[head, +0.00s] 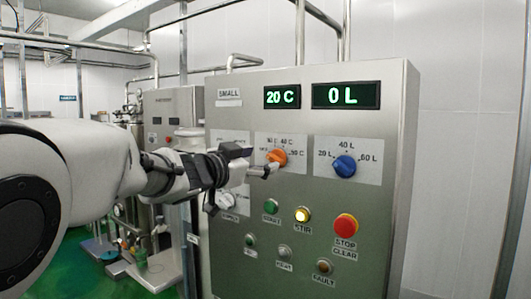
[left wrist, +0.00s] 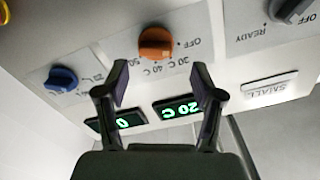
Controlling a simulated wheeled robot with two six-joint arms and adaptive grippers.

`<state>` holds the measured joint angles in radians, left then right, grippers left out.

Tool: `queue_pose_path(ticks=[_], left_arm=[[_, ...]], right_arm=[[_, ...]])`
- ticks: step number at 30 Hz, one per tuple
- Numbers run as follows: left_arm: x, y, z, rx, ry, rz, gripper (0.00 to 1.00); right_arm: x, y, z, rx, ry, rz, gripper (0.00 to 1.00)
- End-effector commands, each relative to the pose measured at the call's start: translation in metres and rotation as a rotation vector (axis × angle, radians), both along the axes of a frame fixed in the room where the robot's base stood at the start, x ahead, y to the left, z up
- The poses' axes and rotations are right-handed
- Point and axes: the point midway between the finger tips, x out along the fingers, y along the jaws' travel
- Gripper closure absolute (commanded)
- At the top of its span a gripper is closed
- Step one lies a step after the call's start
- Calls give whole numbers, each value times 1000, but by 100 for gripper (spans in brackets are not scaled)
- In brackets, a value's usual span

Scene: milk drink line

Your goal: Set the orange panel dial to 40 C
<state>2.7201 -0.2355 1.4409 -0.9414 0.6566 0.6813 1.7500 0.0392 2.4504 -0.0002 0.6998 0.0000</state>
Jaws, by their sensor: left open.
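The orange dial (head: 277,156) is on the front of a steel panel, on a white scale plate marked in C. The green temperature display (head: 282,97) above it reads 20 C. My left gripper (head: 270,171) is at the dial's lower left in the head view, and its tips partly overlap the dial there. In the left wrist view, which is upside down, the gripper's two fingers (left wrist: 160,77) stand apart, with the orange dial (left wrist: 156,43) beyond and between the tips. Nothing is between the fingers. My right gripper is not in view.
A blue dial (head: 344,167) sits right of the orange one, under a display (head: 346,95) reading 0 L. Below are a green button (head: 271,206), a lit yellow button (head: 302,214) and a red stop button (head: 345,226). Pipes and equipment stand behind at left.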

Motion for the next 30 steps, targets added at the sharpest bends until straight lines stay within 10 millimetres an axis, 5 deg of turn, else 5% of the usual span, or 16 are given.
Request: queue_pose_path(ticks=[6, 14, 15, 20, 30], left_arm=[[29, -22, 2, 0, 1, -2, 32], [33, -24, 0, -1, 0, -1, 32], [33, -24, 0, -1, 0, -1, 36], [33, -24, 0, -1, 1, 0, 92], [33, -24, 1, 9, -10, -1, 92]], right_arm=[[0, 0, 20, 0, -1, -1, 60], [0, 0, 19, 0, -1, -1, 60], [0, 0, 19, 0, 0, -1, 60], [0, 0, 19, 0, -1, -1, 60], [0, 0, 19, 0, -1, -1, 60]])
